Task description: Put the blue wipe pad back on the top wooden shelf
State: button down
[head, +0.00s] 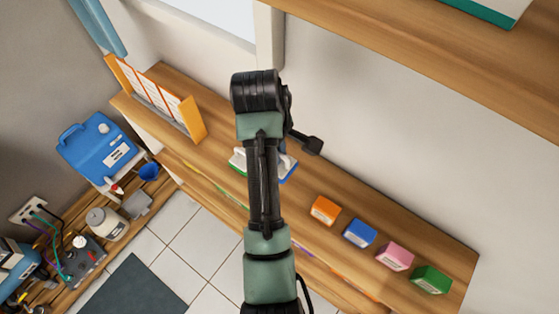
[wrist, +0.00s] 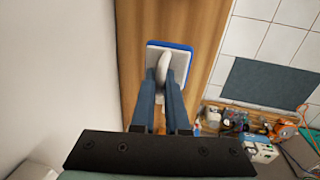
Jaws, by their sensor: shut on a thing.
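The blue wipe pad (wrist: 189,52) has a white top, a blue edge and a pale raised handle. In the wrist view, my gripper (wrist: 164,80) is shut on that handle, with the pad beyond its fingertips over a wooden surface. In the head view, part of the pad's blue edge (head: 289,173) shows right of my arm, which hides the rest. A wooden shelf top (head: 210,150) runs beneath it. I cannot tell whether the pad touches the wood. A higher wooden shelf (head: 420,52) crosses the upper right of the head view.
A green-edged white pad (head: 237,161) is just left of my arm. Orange (head: 325,210), blue (head: 360,233), pink (head: 395,256) and green (head: 432,279) boxes stand to the right. An orange-ended rack (head: 160,100) stands at the left end. A blue case (head: 95,148) is lower left.

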jog(key=f, duration=0.1)
jog(key=f+p, duration=0.1)
jog(key=f, duration=0.3)
jog(key=shift+s, duration=0.3)
jog(key=shift+f+p, duration=0.6)
jog(key=shift+f, duration=1.75)
jog(key=shift+f, duration=0.1)
jog(key=c, duration=0.9)
grip_release()
jog(key=r, duration=0.4)
jog(key=s+a+r+b, duration=0.1)
jog(key=r, duration=0.7)
jog(key=shift+s+a+b, duration=0.2)
jog(key=shift+s+b, duration=0.1)
jog(key=shift+s, duration=0.1)
